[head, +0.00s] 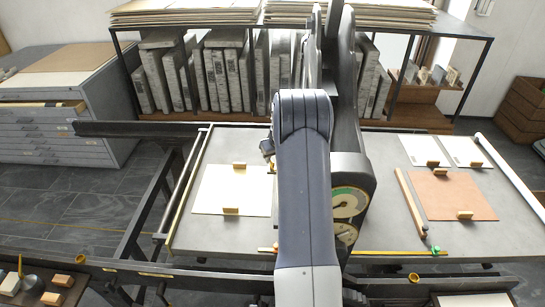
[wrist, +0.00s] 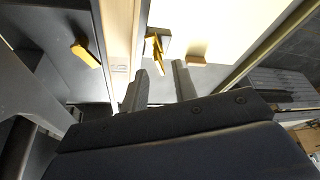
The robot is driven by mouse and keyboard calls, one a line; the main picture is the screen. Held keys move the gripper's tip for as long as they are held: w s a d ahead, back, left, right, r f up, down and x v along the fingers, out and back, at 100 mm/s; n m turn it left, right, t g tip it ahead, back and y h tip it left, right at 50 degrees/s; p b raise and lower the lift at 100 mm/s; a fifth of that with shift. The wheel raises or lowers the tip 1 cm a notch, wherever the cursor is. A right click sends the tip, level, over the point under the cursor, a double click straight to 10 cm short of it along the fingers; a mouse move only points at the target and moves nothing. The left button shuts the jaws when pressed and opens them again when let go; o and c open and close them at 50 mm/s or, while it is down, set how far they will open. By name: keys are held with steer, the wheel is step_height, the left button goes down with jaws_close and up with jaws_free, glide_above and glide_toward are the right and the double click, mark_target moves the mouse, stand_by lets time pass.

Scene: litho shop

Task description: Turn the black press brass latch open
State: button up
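In the wrist view a small brass piece (wrist: 157,46), which looks like the latch, stands on a dark block just beyond my fingertips. My gripper (wrist: 160,75) has its two grey fingers apart, with nothing seen between them. The brass piece is ahead of the gap, and no contact is visible. How far the latch is turned is hard to tell. In the head view my arm hides much of the black press (head: 358,185), whose round gauges show to the right of the arm. My gripper is mostly hidden there.
A white sheet (head: 212,190) with small wooden blocks lies on the grey bed left of my arm. A brown sheet (head: 452,197) and a wooden bar (head: 411,203) lie to the right. In the wrist view a pale upright board (wrist: 119,40) stands close left of the brass piece.

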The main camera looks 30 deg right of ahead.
steer(key=shift+x, duration=0.85)
jaws_close()
